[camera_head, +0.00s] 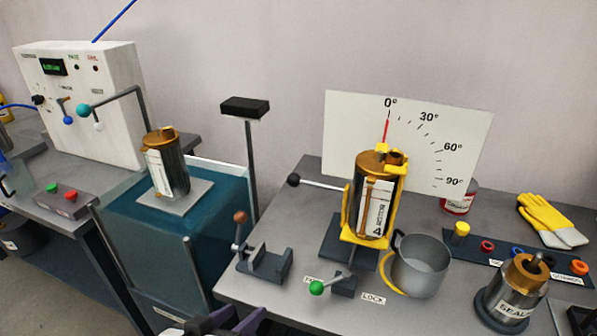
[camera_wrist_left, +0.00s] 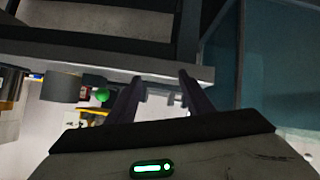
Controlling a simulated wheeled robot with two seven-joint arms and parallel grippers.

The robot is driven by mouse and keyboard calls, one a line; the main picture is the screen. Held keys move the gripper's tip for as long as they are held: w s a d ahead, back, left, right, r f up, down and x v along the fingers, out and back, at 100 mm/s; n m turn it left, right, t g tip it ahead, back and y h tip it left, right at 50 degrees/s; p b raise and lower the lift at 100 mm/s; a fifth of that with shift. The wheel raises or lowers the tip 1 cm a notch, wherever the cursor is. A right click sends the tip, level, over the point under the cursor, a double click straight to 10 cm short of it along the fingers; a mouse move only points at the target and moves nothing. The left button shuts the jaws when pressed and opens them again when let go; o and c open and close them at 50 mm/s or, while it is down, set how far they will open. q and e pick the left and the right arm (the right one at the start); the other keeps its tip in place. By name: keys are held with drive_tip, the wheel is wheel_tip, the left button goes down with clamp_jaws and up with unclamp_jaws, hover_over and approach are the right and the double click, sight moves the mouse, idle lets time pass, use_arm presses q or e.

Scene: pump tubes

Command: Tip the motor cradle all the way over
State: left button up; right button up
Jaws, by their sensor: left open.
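The yellow motor cradle (camera_head: 348,226) stands upright on the right-hand bench and holds a brass motor (camera_head: 376,205) with a white label. A red pointer (camera_head: 386,131) reads 0° on the dial board (camera_head: 463,125) behind it. A lever with a black ball knob (camera_head: 294,180) sticks out left from the cradle. A green-knobbed lever (camera_head: 316,287) sits in front, beside a LOCK label (camera_head: 373,299). My left gripper (camera_head: 235,318) is open and empty at the bench's front-left edge. Its spread fingers also show in the left wrist view (camera_wrist_left: 162,92), with the green knob (camera_wrist_left: 102,95) beyond them.
A grey mug (camera_head: 420,268) stands close right of the cradle. A clamp with a brown-knobbed lever (camera_head: 263,262) stands to the left. A labelled metal cylinder (camera_head: 515,290), a red can (camera_head: 458,198) and yellow gloves (camera_head: 550,218) lie farther right. A teal tank (camera_head: 150,245) stands left of the bench.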

use_arm(q)
drive_tip(key=w+d+r+t+h, duration=0.2)
drive_tip(key=w+d+r+t, duration=0.1)
drive_tip(key=w+r, duration=0.45)
drive_tip(key=n+t+h, duration=0.2)
approach(290, 183)
drive_tip(key=w, duration=0.1)
drive_tip(key=shift+h, duration=0.3)
drive_tip(key=x, duration=0.9)
drive_tip(key=shift+d, duration=0.15)
drive_tip(key=shift+w+d, duration=0.35)
drive_tip(key=shift+w, duration=0.25)
drive_tip(key=shift+c, duration=0.5)
drive_tip(key=shift+f, duration=0.15)
clamp_jaws()
